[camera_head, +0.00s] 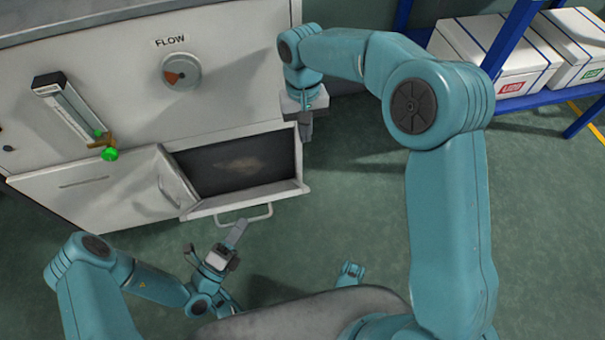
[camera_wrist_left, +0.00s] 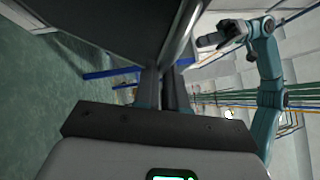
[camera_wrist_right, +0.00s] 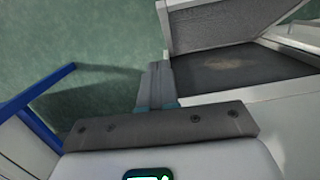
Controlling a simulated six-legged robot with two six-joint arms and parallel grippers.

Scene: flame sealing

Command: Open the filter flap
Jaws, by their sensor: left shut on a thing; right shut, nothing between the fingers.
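The filter flap (camera_head: 232,202) on the grey cabinet front stands swung out, with a pale loop handle (camera_head: 245,219) on its outer side. Behind it the dark compartment (camera_head: 237,162) with a brownish dusty patch is open to view; it also shows in the right wrist view (camera_wrist_right: 225,68). My left gripper (camera_head: 239,228) is shut on the flap's handle from the front, though the contact itself is hard to see. My right gripper (camera_head: 306,135) is shut and empty, pointing down beside the cabinet's right edge, apart from the flap. It also shows in its wrist view (camera_wrist_right: 157,80).
A flow gauge (camera_head: 181,71) and a slanted tube with a green knob (camera_head: 110,154) sit on the cabinet (camera_head: 120,50). A blue rack (camera_head: 512,48) with white boxes (camera_head: 575,35) stands at the right. The green floor between is clear.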

